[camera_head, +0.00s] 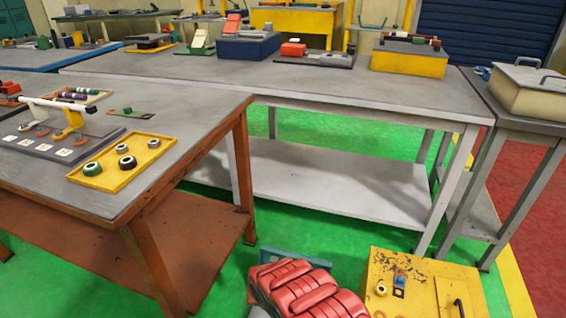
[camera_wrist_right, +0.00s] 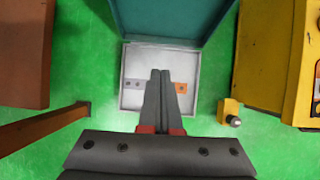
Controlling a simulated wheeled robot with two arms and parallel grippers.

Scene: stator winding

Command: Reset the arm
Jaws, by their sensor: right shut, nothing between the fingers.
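My right gripper (camera_wrist_right: 160,76) shows in the right wrist view. Its two dark fingers are together with nothing between them. They point over a pale square tray-like surface (camera_wrist_right: 132,104) with small holes and an orange patch. I cannot tell the height of the fingertips above it. The head view shows neither gripper clearly. My left gripper is not in view. A red ribbed shape (camera_head: 300,288) fills the bottom middle of the head view; I cannot tell if it belongs to my arm.
A brown-legged table (camera_head: 195,110) at left holds a yellow tray (camera_head: 108,184) of ring parts. A long grey table (camera_head: 300,88) stands behind. A yellow cabinet (camera_head: 425,270) is at lower right. A teal panel (camera_wrist_right: 170,18) stands beside the pale surface. Green floor (camera_wrist_right: 70,60) lies open.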

